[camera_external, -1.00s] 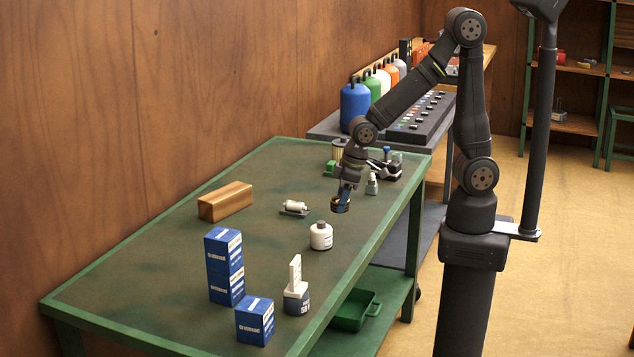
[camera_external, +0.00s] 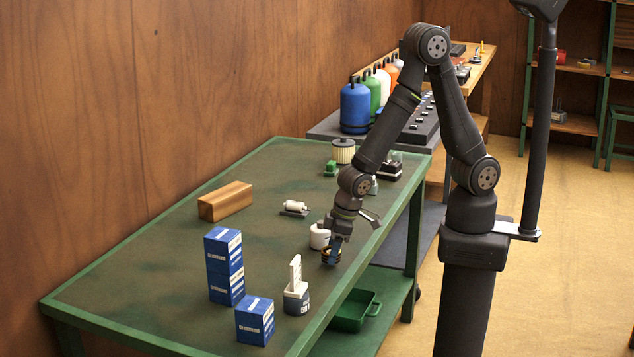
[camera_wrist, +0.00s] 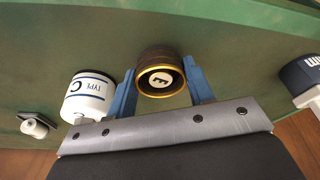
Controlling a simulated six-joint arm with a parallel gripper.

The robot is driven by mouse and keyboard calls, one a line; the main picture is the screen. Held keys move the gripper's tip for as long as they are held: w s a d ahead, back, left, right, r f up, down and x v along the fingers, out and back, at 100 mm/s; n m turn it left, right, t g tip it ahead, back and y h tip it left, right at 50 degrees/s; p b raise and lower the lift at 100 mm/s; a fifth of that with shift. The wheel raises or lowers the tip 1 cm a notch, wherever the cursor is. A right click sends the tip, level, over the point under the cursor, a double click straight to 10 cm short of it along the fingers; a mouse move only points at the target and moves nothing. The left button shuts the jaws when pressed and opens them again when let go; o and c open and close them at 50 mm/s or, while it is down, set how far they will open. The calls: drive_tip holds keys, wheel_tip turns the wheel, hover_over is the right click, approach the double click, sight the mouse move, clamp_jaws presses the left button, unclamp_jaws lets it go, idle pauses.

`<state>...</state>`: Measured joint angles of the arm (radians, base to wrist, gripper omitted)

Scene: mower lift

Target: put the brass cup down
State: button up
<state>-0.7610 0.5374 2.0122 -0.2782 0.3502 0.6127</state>
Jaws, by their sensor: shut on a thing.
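The brass cup (camera_external: 330,256), dark brown with a brass-coloured rim, is low over the green table near its right edge. In the wrist view the cup (camera_wrist: 161,73) sits between my two blue fingers, its rim toward the camera, with a white disc marked E inside. My gripper (camera_wrist: 162,84) is shut on it; it also shows in the external view (camera_external: 333,252). I cannot tell whether the cup touches the table (camera_external: 150,292).
A white container marked TYPE C (camera_wrist: 88,97) is close beside my finger; in the external view this container (camera_external: 319,236) is partly hidden by my arm. A dark-and-white container (camera_external: 296,298) stands nearer the front, by blue boxes (camera_external: 255,320). The table's left middle is clear.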

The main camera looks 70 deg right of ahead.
drive_tip(key=shift+f, duration=0.55)
drive_tip(key=shift+f, duration=0.15)
drive_tip(key=o, duration=1)
drive_tip(key=v, duration=1.2)
drive_tip(key=shift+w, duration=0.1)
